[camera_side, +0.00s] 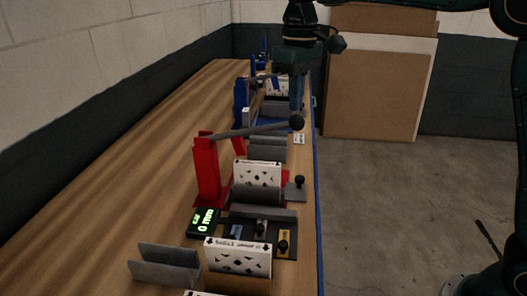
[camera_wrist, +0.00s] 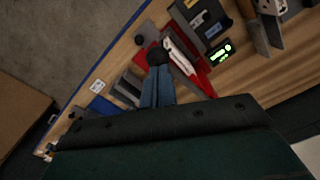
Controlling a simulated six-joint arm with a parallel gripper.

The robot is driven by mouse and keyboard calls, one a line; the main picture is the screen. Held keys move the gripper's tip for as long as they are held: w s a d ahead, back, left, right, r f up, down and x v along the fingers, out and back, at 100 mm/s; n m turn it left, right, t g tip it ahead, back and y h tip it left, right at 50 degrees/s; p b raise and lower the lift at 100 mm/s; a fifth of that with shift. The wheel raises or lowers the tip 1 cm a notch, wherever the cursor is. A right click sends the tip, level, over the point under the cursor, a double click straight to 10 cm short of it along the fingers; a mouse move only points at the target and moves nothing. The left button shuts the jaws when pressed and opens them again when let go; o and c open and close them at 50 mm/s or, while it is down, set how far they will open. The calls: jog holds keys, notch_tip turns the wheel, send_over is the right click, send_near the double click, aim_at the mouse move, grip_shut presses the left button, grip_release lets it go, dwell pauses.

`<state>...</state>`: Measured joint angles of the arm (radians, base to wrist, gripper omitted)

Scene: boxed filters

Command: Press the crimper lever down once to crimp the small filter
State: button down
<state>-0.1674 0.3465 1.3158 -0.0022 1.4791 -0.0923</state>
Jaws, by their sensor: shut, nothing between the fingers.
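The red crimper (camera_side: 206,170) stands on the bench. Its grey lever (camera_side: 250,130) runs to the right, tilted slightly up, and ends in a black ball knob (camera_side: 297,122). A white filter box (camera_side: 257,174) with dark patterns stands upright at the crimper; the filter itself I cannot make out. My gripper (camera_side: 297,106) points down with its blue fingers together and empty, its tips right over the knob. In the wrist view the fingertips (camera_wrist: 157,74) reach the knob (camera_wrist: 158,57); whether they touch I cannot tell.
A blue crimper (camera_side: 241,98) stands farther back. A display (camera_side: 203,221) reading 0 mm, another white box (camera_side: 238,258) and a grey holder (camera_side: 165,265) are in front. The bench is clear on the left; its blue edge (camera_side: 317,220) is close on the right.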

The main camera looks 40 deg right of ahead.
jog(key=shift+f, duration=0.25)
